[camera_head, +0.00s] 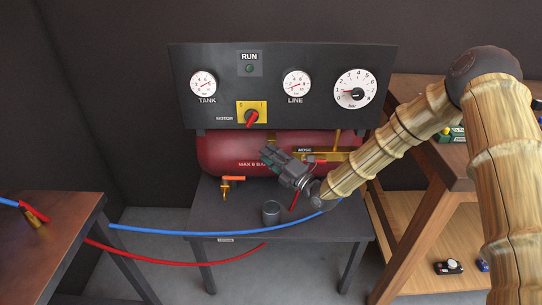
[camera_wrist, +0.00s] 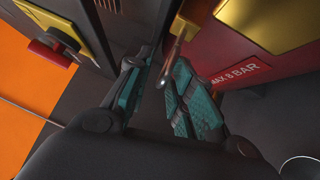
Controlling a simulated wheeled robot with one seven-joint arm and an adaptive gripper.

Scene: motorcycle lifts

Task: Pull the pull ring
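My gripper (camera_head: 268,152) is in front of the red tank, below the dark gauge panel. In the wrist view its two teal-padded fingers (camera_wrist: 160,62) are apart. A thin metal rod with a brass fitting (camera_wrist: 184,27) comes down from the top, and its bright lower end lies between the fingers in the picture. I cannot tell whether the fingers touch it. No clear ring shape shows; the pull ring may be this rod's end seen edge-on, or hidden. In the head view the gripper covers part of the tank's front.
The gauge panel (camera_head: 320,115) carries a red motor switch (camera_head: 252,118) on a yellow plate. The red tank (camera_head: 215,150) stands on a dark table (camera_head: 330,228) with a grey cup (camera_head: 271,212). An orange-handled valve (camera_head: 233,178) hangs at the front left. A blue hose (camera_head: 190,233) crosses the front.

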